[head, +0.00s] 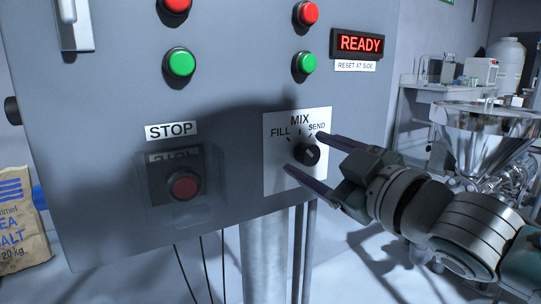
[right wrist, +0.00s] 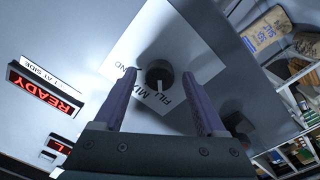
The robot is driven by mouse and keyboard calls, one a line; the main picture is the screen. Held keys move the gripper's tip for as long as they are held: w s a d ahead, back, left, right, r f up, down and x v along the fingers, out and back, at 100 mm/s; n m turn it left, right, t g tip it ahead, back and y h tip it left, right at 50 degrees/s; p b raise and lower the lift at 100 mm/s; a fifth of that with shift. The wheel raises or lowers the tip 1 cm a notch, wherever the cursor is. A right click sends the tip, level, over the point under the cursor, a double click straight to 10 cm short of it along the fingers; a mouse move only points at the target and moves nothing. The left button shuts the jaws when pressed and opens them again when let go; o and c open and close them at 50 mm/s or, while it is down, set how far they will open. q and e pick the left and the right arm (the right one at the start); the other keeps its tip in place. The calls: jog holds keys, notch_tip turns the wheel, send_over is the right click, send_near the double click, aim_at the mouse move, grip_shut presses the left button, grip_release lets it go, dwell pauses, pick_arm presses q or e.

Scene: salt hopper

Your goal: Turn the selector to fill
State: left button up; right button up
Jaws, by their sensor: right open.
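The selector is a black round knob (head: 307,154) on a white plate (head: 282,182) marked FILL, MIX and SEND, on the grey panel front. My right gripper (head: 302,151) is open, its two fingers on either side of the knob. In the right wrist view the knob (right wrist: 160,73) lies between the fingertips of the gripper (right wrist: 158,76), with a gap on each side. A white line shows at the knob's edge on the FILL side there; I cannot tell surely whether it is the pointer. My left gripper is out of view.
A red STOP button (head: 183,185) in a clear guard sits left of the plate. Green buttons (head: 179,63) and a lit READY sign (head: 361,43) are above. A steel hopper (head: 488,122) stands right; a salt sack (head: 20,215) stands left.

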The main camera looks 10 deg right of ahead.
jog(key=shift+s, duration=0.15)
jog(key=shift+s+d, duration=0.15)
jog(key=shift+s, duration=0.2)
jog(key=p+v, duration=0.1)
jog(key=v, duration=0.8)
jog(key=shift+r+p, duration=0.1)
jog(key=shift+p, duration=0.25)
jog(key=s+r+m+g+h+p, duration=0.25)
jog(key=s+g+p, duration=0.25)
jog(key=s+p, duration=0.3)
jog(key=s+r+m+g+h+p, duration=0.1)
jog(key=s+r+m+g+p, duration=0.3)
jog(key=s+p, duration=0.4)
jog(key=s+r+m+g+h+p, duration=0.25)
jog(key=s+r+g+p, duration=0.2)
jog(key=s+p, duration=0.35)
notch_tip(320, 180, up, 35)
jog(key=p, duration=3.5)
jog(key=shift+w+p, duration=0.3)
jog(key=shift+w, duration=0.05)
